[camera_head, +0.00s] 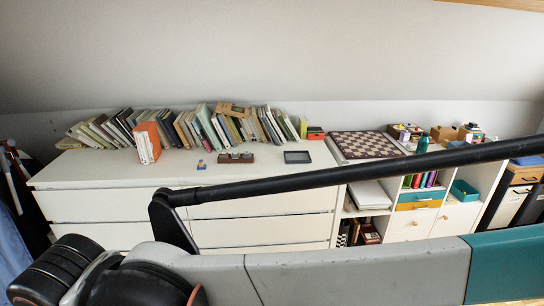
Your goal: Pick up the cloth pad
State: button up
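I cannot make out a cloth pad for certain. A small flat dark-edged grey rectangle (297,157) lies on top of the white dresser (110,168), right of its middle; I cannot tell whether it is cloth. My gripper is not in view. My own arm, with a grey and teal link, black joints and a long black bar, crosses the front of the view and hides much of the dresser's lower front.
A row of leaning books (215,128) lines the dresser's back. An orange-spined book group (147,142), a small blue-yellow item (201,165) and a brown holder (235,157) stand nearer. A chessboard (365,145) tops the shelf unit at right. The dresser top's front strip is mostly clear.

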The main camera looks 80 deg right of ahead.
aim_at(202, 165)
jog(key=z, duration=2.3)
